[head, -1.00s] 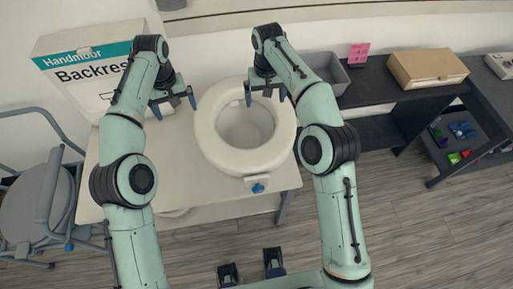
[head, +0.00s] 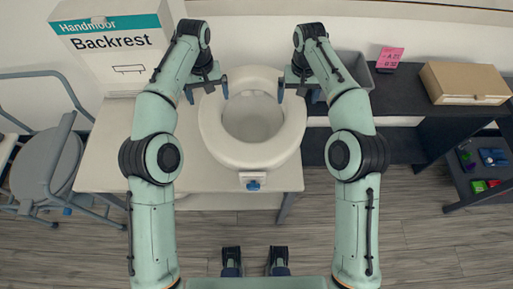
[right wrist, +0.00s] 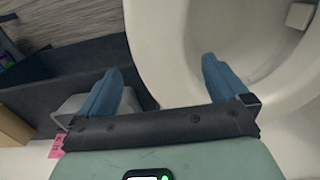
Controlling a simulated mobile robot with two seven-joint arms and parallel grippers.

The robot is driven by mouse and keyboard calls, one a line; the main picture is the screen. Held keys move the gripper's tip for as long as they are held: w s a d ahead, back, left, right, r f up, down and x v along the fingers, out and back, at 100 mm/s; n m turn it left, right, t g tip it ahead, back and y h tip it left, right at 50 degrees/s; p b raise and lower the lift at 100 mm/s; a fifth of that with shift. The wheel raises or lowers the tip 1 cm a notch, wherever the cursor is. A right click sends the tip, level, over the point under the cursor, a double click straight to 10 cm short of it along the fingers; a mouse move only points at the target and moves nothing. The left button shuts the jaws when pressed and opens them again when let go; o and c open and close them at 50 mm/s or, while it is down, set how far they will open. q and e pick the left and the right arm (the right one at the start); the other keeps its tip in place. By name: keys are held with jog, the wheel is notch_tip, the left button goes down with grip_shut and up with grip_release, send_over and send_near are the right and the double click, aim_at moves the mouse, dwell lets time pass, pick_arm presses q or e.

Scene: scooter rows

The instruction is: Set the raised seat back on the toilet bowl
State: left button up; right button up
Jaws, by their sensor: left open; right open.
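The raised seat (head: 222,145) is a thick white ring with a blue knob (head: 253,186) on its front bracket. It sits over the white table, and no separate toilet bowl can be made out beneath it. My left gripper (head: 206,91) is open at the seat's back left rim, one finger outside it and one on the opening's side. My right gripper (head: 298,93) is open at the back right rim, likewise with a finger on each side. In the right wrist view the seat's rim (right wrist: 165,55) passes between the blue fingers. Whether either touches is unclear.
A Backrest box (head: 112,55) stands on the table (head: 110,165) at the back left. A grey chair (head: 50,165) is at the left. A dark shelf at the right holds a grey bin (head: 355,70), a pink note (head: 389,59) and a cardboard box (head: 465,83).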

aim_at(210, 109)
pick_arm(q)
jog(key=f+b, duration=0.4)
jog(key=f, duration=0.1)
jog(key=s+f+b, duration=0.1)
jog(key=f+b, duration=0.1)
jog(key=f, duration=0.1)
jog(key=shift+a, duration=0.15)
pick_arm(e)
jog(key=f, duration=0.5)
jog(key=s+f, duration=0.1)
jog(key=f, duration=0.2)
jog(key=shift+a, duration=0.15)
pick_arm(q)
jog(key=shift+w, duration=0.1)
pick_arm(e)
jog(key=shift+w+r, duration=0.1)
